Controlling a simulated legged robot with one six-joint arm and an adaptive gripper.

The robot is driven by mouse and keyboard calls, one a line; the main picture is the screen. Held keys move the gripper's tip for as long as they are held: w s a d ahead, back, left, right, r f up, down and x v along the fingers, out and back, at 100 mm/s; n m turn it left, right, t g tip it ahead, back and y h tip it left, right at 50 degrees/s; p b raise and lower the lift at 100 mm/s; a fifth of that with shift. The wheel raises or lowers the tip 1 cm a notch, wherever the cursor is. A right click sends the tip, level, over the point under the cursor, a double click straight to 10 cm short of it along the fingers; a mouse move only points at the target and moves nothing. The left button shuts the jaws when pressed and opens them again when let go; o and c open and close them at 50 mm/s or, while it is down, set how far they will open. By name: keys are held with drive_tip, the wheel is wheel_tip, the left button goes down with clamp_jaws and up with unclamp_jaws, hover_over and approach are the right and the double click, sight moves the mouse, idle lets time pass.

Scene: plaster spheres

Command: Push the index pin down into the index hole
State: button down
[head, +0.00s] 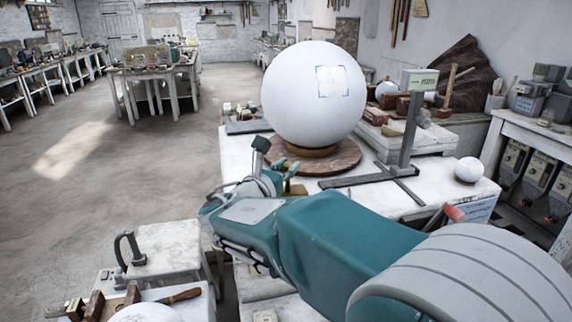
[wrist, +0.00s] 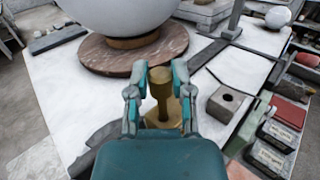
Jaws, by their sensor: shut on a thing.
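The brass index pin (wrist: 160,84), with a rounded knob on top, stands between the two teal fingers of my gripper (wrist: 160,72) in the wrist view. My gripper is shut on it. Below the pin is a brass bracket (wrist: 178,112), partly covered by my fingers, at the front edge of the round brown turntable (wrist: 118,58). The index hole is hidden, so I cannot tell how deep the pin sits. In the head view my gripper (head: 272,158) is left of and in front of the turntable (head: 338,158); the pin is not clear there.
A large white sphere (head: 313,95) rests on the turntable, close beyond my gripper. A dark upright gauge stand (head: 409,130) is at its right. A grey block with a hole (wrist: 226,104) lies right of my gripper. White bench top (wrist: 62,100) is clear at left.

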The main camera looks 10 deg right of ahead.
drive_tip(key=shift+f, duration=1)
drive_tip(key=shift+r, duration=0.1)
drive_tip(key=shift+r, duration=1.55)
drive_tip(key=shift+f, duration=1.65)
idle(0.7)
drive_tip(key=shift+c, duration=2.2)
unclamp_jaws()
drive_tip(key=shift+s+d, duration=0.1)
drive_tip(key=shift+d, duration=0.05)
